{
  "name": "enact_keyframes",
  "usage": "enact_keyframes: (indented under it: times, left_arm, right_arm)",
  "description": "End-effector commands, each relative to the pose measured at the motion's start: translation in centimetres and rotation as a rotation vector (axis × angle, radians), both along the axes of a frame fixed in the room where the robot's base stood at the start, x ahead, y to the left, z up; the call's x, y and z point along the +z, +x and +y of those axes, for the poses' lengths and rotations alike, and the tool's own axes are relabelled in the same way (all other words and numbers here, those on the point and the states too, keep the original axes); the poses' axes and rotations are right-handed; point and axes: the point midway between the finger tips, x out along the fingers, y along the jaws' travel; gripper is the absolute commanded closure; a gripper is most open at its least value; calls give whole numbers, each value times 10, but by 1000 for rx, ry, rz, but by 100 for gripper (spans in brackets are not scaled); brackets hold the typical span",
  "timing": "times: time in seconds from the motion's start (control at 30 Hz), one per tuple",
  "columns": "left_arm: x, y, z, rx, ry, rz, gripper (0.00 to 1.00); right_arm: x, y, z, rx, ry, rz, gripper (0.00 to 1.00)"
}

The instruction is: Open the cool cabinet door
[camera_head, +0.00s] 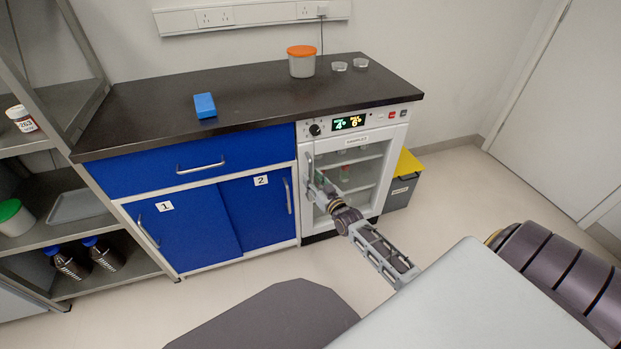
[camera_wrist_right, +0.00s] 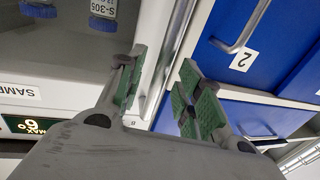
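The cool cabinet (camera_head: 391,132) is white, with a glass door (camera_head: 371,177) that looks closed. Its upright handle (camera_head: 309,165) is on the door's left side. My right gripper (camera_head: 317,183) is at this handle, its arm reaching in from the lower right. In the right wrist view, the gripper (camera_wrist_right: 160,92) is open, with green pads on both fingers. The grey handle bar (camera_wrist_right: 173,50) appears between the fingers, with gaps at the pads; contact cannot be told. My left gripper is not in view.
Blue cupboards 1 (camera_head: 178,225) and 2 (camera_head: 262,207), with bar handles, adjoin the cabinet on the left. Bottles stand inside behind the glass. A yellow-lidded bin (camera_head: 400,190) stands to the right. The dark worktop (camera_head: 250,98) above holds a tub (camera_head: 301,65) and a blue box (camera_head: 205,105).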

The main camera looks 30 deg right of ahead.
Motion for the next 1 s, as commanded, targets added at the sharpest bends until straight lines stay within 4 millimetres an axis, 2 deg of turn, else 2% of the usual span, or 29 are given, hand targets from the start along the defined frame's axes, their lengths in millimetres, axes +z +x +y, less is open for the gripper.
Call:
enact_keyframes:
  times: [0.3,0.73,1.0]
  left_arm:
    - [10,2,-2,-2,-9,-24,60]
    - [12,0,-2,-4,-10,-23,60]
    - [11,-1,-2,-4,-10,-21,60]
  right_arm:
    - [0,19,0,1,0,-1,65]
    - [0,22,-1,0,-1,0,65]
    - [0,22,-1,0,-1,0,99]
